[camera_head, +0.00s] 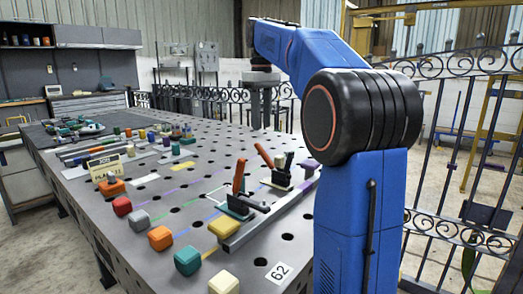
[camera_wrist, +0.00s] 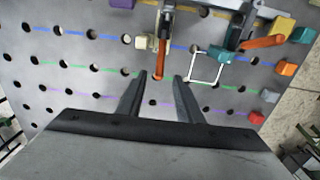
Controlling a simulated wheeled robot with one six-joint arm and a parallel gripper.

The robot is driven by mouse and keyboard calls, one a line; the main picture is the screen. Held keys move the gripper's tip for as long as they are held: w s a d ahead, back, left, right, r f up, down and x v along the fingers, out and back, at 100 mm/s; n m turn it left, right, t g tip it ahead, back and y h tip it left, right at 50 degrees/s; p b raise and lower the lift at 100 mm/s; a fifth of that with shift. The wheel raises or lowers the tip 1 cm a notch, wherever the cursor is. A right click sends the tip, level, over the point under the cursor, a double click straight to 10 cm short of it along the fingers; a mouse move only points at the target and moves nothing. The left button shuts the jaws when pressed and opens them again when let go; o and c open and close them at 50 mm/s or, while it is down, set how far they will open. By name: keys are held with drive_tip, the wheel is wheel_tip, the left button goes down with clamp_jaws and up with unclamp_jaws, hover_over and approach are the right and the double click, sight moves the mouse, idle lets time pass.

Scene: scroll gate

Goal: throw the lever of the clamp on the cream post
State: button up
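The clamp on the cream post (camera_head: 279,161) stands on the far right of the table. Its orange lever (camera_head: 264,155) leans up and to the left. In the wrist view the cream post (camera_wrist: 143,42) is beside the clamp, and the orange lever (camera_wrist: 159,62) points down the picture toward my gripper. My gripper (camera_wrist: 161,77) is open and empty, one finger to each side of the lever's end; I see no contact and cannot tell the height gap. A second clamp (camera_head: 240,200) on a teal base, with a raised orange-red lever, stands nearer; it also shows in the wrist view (camera_wrist: 262,42).
A grey bar (camera_head: 262,218) runs beside the clamps. The perforated table (camera_head: 150,262) has tools farther back. An iron gate (camera_head: 450,235) stands at right.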

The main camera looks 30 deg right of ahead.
sight(262, 148)
wheel_tip(262, 148, down, 10)
drive_tip(key=shift+f, duration=0.15)
idle(0.3)
clamp_jaws()
